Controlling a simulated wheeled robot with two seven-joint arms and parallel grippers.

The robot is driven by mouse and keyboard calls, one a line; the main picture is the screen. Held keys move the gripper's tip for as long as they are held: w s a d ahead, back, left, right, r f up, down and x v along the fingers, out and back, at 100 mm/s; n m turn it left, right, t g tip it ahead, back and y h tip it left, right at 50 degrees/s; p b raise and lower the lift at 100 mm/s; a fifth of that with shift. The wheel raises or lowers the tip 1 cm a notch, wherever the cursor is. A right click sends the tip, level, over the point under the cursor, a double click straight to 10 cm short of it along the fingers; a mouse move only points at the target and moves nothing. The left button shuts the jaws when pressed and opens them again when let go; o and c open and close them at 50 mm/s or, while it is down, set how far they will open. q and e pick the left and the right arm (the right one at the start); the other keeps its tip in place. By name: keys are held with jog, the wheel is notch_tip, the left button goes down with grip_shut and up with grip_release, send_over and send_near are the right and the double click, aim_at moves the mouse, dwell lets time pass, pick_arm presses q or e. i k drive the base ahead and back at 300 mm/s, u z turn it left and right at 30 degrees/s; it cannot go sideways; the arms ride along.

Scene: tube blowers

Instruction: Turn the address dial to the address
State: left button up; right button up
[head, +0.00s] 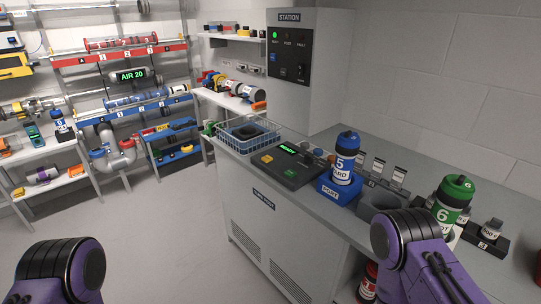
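A dark console (287,166) with a small green-lit display (288,148), a yellow button (267,159) and a green button (290,173) sits on the grey counter. The address dial is too small to pick out for sure, and its setting cannot be read. A blue-capped canister marked 5 (344,160) stands upright in the blue PORT block (338,190), right of the console. Purple links of my two arms show at the bottom left and bottom right, but neither gripper is in view.
A green-capped canister marked 6 (452,200) stands at the right of the counter (265,198). The STATION panel (289,52) rises behind. Tube racks line the left wall, with open floor before them.

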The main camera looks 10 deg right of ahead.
aim_at(308, 160)
jog(key=u, duration=1.4)
jog(key=i, duration=1.05)
jog(key=z, duration=2.05)
